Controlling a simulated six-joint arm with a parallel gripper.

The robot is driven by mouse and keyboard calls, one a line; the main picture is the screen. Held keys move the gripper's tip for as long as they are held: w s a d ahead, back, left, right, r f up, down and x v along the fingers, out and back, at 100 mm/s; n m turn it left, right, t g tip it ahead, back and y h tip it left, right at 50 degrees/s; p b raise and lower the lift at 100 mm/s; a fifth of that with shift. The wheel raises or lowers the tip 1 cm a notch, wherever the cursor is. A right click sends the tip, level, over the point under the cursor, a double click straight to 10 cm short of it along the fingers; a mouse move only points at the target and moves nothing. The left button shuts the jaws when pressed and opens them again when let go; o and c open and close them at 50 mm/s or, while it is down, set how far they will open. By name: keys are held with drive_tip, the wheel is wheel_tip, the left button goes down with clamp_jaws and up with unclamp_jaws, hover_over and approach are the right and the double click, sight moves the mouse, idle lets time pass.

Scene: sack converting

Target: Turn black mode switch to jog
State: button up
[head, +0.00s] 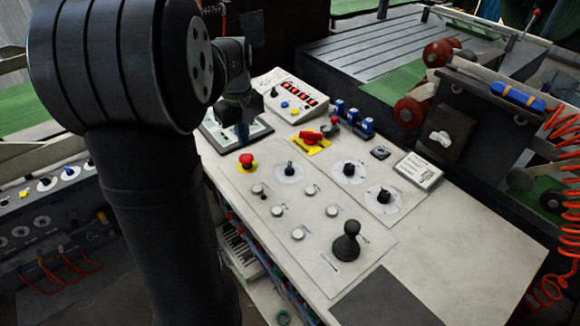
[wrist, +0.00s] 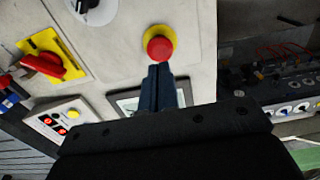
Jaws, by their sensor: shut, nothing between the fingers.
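On the pale console panel (head: 320,215) three black rotary knobs stand on round white dials: a left one (head: 290,169), a middle one (head: 349,169) and a right one (head: 383,197). Their labels are too small to read, so I cannot tell which is the mode switch. One black knob (wrist: 83,5) shows at the top left of the wrist view. My gripper (head: 243,140) is shut and empty, at the back left of the panel. In the wrist view its dark blue fingertips (wrist: 158,70) appear just below the red mushroom button (wrist: 159,46); contact is unclear.
The red button (head: 246,160) has a yellow collar. A red handle on a yellow plate (head: 311,140), blue blocks (head: 355,118), a white button box (head: 295,97) and a black joystick (head: 346,243) rise from the console. Several small white buttons lie between. The front right surface is clear.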

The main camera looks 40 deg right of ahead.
drive_tip(key=o, duration=0.4)
drive_tip(key=shift+s+d+r, duration=0.1)
drive_tip(key=shift+d+r, duration=0.05)
drive_tip(key=shift+d, duration=0.05)
drive_tip(key=shift+c, duration=0.2)
drive_tip(key=shift+o, duration=1.2)
drive_tip(key=s+d+r+m, duration=0.7)
drive_tip(key=s+r+m, duration=0.1)
drive_tip(key=r, duration=0.2)
drive_tip(key=shift+s+m, duration=0.35)
drive_tip(key=shift+m, duration=0.05)
approach(289, 165)
wheel_tip(289, 165, down, 8)
drive_tip(key=shift+s+f, duration=0.1)
drive_tip(key=shift+f, duration=0.15)
clamp_jaws()
